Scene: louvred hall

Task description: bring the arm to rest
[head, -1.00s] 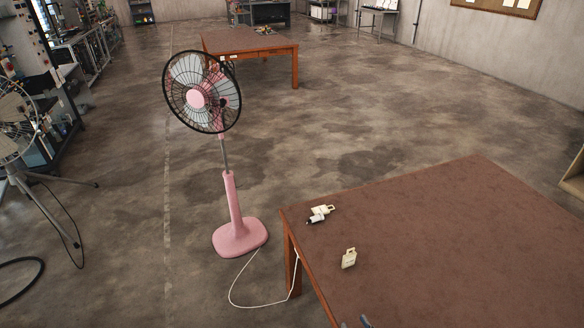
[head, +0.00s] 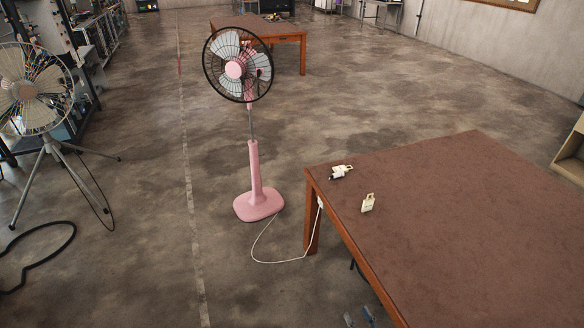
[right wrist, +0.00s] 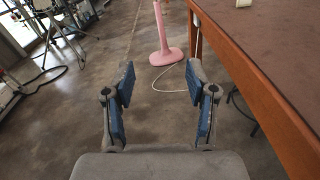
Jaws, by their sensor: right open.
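My right gripper (head: 358,318) shows only its fingertips at the bottom edge of the head view, to the left of the near table's edge. In the right wrist view the right gripper (right wrist: 161,100) is open, its two blue-padded fingers wide apart with nothing between them. It is over bare floor beside the table. My left gripper is not in view.
The near brown table (head: 470,220) bears two small cream objects, one (head: 342,171) at its corner, another (head: 368,203) nearby. A pink fan (head: 255,185) stands left of it, its white cord reaching the table. A metal fan (head: 35,90) stands far left.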

